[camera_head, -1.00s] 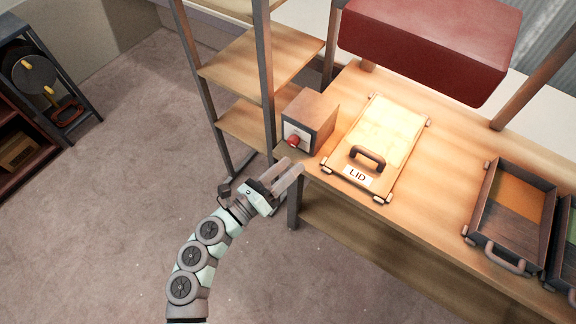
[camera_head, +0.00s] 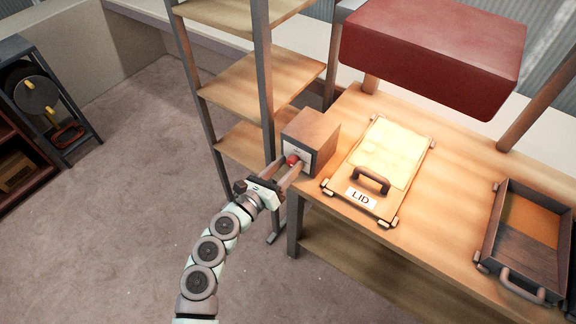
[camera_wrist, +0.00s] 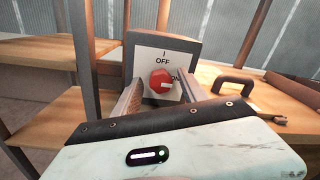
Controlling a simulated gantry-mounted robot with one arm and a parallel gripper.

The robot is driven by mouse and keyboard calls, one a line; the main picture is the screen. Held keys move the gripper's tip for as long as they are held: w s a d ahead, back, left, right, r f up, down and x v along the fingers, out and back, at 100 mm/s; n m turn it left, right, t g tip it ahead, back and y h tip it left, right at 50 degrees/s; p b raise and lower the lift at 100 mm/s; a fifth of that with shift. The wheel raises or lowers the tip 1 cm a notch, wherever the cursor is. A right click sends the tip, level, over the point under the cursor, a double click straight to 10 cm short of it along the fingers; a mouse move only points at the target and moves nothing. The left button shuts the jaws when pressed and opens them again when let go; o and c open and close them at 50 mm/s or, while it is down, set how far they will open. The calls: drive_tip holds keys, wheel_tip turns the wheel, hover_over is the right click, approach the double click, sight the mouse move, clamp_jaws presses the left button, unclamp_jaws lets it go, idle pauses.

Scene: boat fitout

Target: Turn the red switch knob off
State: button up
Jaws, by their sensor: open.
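The red switch knob (camera_head: 292,161) sits on the white front plate of a brown box at the left end of the workbench. In the wrist view the knob (camera_wrist: 161,81) has a pale pointer mark aimed right, toward the partly covered "ON" label; "OFF" (camera_wrist: 162,61) is printed above it. My gripper (camera_head: 288,168) is open, its fingers reaching toward the plate, one on each side of the knob. In the wrist view the fingers (camera_wrist: 161,92) flank the knob with gaps showing. I cannot tell whether the tips touch the plate.
A framed lid (camera_head: 360,197) with a dark handle lies right of the switch box (camera_head: 312,138). A dark tray (camera_head: 520,235) stands farther right. A shelf unit (camera_head: 262,75) rises close behind and left of the box. A large red block (camera_head: 435,50) hangs above the bench.

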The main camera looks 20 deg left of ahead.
drive_tip(key=shift+w+d, duration=0.1)
drive_tip(key=shift+w, duration=0.1)
drive_tip(key=shift+c, duration=0.5)
clamp_jaws()
